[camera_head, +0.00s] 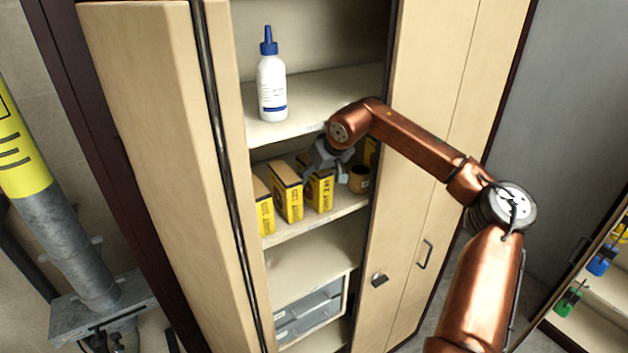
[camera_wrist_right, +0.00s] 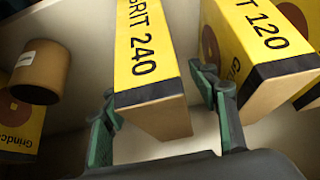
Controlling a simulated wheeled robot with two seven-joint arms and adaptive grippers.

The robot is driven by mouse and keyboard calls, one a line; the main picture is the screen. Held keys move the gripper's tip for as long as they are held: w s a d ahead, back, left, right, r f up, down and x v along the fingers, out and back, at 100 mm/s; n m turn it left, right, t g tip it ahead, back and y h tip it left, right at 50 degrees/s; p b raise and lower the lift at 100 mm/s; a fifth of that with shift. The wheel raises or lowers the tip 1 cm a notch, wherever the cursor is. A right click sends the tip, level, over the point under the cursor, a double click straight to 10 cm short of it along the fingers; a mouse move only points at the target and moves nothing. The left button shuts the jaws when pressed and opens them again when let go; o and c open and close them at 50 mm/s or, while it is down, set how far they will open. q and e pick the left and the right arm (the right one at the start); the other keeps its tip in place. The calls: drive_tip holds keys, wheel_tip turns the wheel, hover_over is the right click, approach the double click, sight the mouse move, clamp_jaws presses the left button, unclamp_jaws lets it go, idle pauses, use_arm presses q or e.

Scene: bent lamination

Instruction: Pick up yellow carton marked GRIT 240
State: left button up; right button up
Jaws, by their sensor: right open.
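My right gripper (camera_head: 328,160) reaches in over the shelf at this carton. Its jaws (camera_wrist_right: 162,112) are open, with one green-padded finger on each side of the carton's near end. I cannot tell whether either finger touches it. My left gripper is not in view.
A carton marked GRIT 120 (camera_wrist_right: 258,40) stands close beside one finger. A brown roll (camera_head: 359,180) is right of the target, with another yellow carton (camera_head: 370,152) behind. A white bottle with a blue cap (camera_head: 271,88) stands on the shelf above (camera_head: 330,90).

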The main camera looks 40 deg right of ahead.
drive_tip(key=shift+w+f, duration=0.25)
drive_tip(key=shift+f, duration=0.15)
drive_tip(key=c, duration=0.9)
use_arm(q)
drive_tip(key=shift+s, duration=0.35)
use_arm(e)
drive_tip(key=shift+r, duration=0.1)
clamp_jaws()
